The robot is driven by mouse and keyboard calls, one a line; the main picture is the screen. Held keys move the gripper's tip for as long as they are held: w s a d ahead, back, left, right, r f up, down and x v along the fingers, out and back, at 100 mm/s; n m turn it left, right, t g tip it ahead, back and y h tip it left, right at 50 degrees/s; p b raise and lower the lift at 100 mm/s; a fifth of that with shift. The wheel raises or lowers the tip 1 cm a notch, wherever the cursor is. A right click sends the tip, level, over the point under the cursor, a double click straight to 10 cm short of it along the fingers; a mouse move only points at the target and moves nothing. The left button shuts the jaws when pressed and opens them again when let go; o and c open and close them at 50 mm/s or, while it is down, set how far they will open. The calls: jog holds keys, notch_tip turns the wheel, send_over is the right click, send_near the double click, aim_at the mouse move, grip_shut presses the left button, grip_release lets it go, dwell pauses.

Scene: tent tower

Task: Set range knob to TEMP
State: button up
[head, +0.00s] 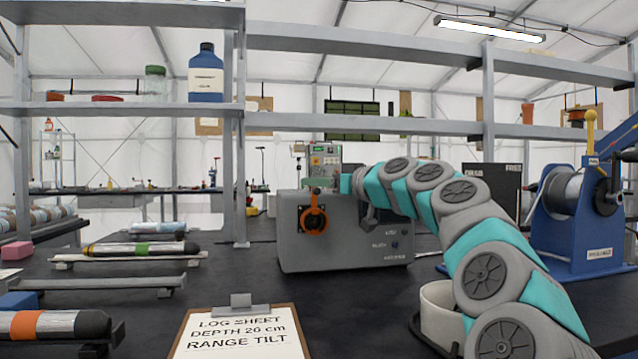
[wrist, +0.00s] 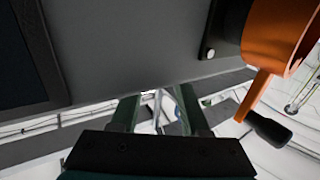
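A grey instrument box (head: 345,248) stands on the black bench in the head view. Its front has an orange ring with a crank (head: 314,221) at the left and small dark controls (head: 394,245) with unreadable labels at the lower right. I cannot tell which part is the range knob or where it is set. My gripper (head: 350,184) is at the box's upper part, its fingers hard to see there. In the wrist view my gripper (wrist: 158,97) is open, with nothing between its fingers. A grey box face (wrist: 140,40) lies ahead, and the orange crank (wrist: 262,85) with black handle is at right.
A clipboard (head: 240,335) reads "LOG SHEET, DEPTH 26 cm, RANGE TILT". A white cup-like container (head: 437,315) stands beside my arm. A blue winch (head: 580,235) is at right. Core tubes on racks (head: 140,250) lie at left. A grey shelf (head: 350,122) spans above.

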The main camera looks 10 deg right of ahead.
jog(key=o, duration=0.3)
jog(key=shift+b+v, duration=0.6)
jog(key=shift+v, duration=3.3)
